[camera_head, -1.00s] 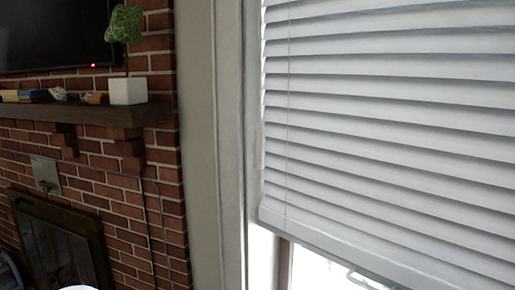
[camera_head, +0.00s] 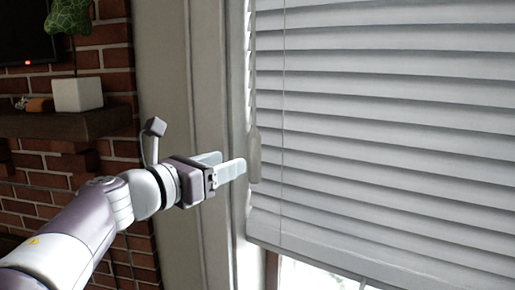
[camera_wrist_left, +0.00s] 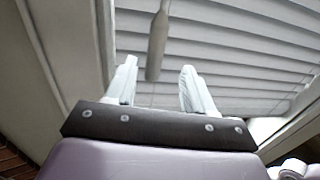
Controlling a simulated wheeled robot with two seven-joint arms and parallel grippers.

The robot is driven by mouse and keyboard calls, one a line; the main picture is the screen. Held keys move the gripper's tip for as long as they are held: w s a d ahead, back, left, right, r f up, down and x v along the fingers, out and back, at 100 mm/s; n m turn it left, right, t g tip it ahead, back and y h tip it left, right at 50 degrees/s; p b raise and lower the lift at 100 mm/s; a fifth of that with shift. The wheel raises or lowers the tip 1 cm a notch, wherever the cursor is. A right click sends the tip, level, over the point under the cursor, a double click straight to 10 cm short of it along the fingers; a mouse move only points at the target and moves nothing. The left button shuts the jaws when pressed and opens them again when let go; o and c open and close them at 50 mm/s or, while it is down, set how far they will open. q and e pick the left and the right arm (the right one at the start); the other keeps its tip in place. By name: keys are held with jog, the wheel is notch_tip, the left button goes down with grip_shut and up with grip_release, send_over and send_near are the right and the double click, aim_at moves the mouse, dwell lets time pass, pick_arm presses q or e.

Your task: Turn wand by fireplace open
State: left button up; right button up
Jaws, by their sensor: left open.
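The wand (camera_head: 254,154) hangs at the left edge of the window blind (camera_head: 380,130), with a thicker grey handle at its lower end. In the left wrist view the wand's handle (camera_wrist_left: 157,45) hangs just beyond the fingertips, in line with the gap between them. My left gripper (camera_head: 228,162) points right toward the handle, with its fingertips close to it. It also shows in the left wrist view (camera_wrist_left: 158,72), open with nothing between its fingers. I cannot tell whether a finger touches the wand. My right gripper is not in view.
A brick fireplace wall with a dark mantel (camera_head: 70,122) stands at the left. A white pot (camera_head: 78,94) with a green plant (camera_head: 68,16) sits on the mantel's end. The window frame (camera_head: 208,100) runs upright behind my left gripper.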

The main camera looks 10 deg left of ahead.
aim_at(250, 153)
pick_arm(q)
jog(key=p+x, duration=0.1)
jog(key=x, duration=0.2)
jog(key=p+x, duration=0.2)
jog(key=x, duration=0.2)
jog(key=p+x, duration=0.1)
jog(key=x, duration=0.3)
jog(key=shift+w+a, duration=0.25)
jog(key=shift+w+d+f, duration=0.1)
jog(key=shift+w+d, duration=0.1)
jog(key=shift+w, duration=0.05)
jog(key=c, duration=1)
